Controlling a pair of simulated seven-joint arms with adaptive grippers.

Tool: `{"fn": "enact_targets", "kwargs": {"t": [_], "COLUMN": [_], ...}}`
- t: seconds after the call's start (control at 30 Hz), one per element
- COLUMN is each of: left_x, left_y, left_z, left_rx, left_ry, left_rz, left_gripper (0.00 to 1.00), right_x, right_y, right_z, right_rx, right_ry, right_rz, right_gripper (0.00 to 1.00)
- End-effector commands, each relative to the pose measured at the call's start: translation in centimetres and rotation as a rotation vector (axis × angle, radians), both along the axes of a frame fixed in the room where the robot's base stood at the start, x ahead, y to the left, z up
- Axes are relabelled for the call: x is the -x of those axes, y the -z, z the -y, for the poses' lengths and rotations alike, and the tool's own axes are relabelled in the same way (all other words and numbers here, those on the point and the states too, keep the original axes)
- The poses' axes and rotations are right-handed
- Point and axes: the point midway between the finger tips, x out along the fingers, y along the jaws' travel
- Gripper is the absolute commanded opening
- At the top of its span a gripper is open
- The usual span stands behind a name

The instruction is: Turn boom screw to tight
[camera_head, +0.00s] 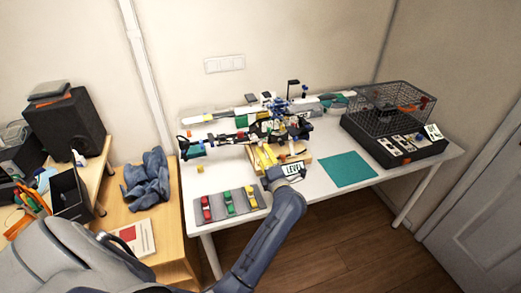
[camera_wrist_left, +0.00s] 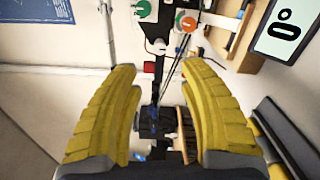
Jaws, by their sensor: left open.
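My left gripper (camera_head: 265,156), with yellow fingers, is at the front of the wooden-based device (camera_head: 297,151) on the white table. In the left wrist view the gripper (camera_wrist_left: 163,80) is open, with its two yellow fingers spread wide. A dark bar (camera_wrist_left: 156,68) runs between the fingers, and I see no contact with them. A green knob (camera_wrist_left: 143,9) and an orange knob (camera_wrist_left: 187,22) lie beyond the fingertips, beside the bar. I cannot tell which knob is the boom screw. My right gripper does not show.
A display reading 0° (camera_wrist_left: 284,22) is at the wrist view's upper right. On the table are a grey tray (camera_head: 217,206) with red, green and yellow items, a teal mat (camera_head: 346,169) and a wire cage (camera_head: 393,108). The table by the mat is clear.

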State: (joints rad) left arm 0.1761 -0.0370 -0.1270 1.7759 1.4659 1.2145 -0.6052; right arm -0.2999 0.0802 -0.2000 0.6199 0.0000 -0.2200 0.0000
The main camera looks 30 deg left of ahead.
Motion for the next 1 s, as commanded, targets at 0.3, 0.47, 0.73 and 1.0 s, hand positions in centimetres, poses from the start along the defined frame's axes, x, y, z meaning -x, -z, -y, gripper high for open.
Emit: {"fn": "enact_targets", "kwargs": {"t": [0.3, 0.47, 0.73, 1.0], "left_x": [1.5, 1.6, 1.6, 2.2], "left_y": [0.0, 0.0, 0.0, -2.3], "left_z": [1.8, 1.9, 1.8, 2.3], "left_rx": [0.001, 0.0, 0.0, -0.147], "left_ry": [0.001, 0.001, 0.001, 0.051], "left_rz": [0.001, 0.002, 0.002, 0.023], "left_gripper": [0.42, 0.42, 0.42, 0.42], "right_x": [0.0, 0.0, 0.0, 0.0], "right_y": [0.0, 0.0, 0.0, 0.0], "right_z": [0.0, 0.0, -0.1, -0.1], "right_rx": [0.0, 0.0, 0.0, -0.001], "right_ry": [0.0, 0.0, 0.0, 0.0], "right_rz": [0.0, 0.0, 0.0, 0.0], "right_gripper": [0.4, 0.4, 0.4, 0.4]}}
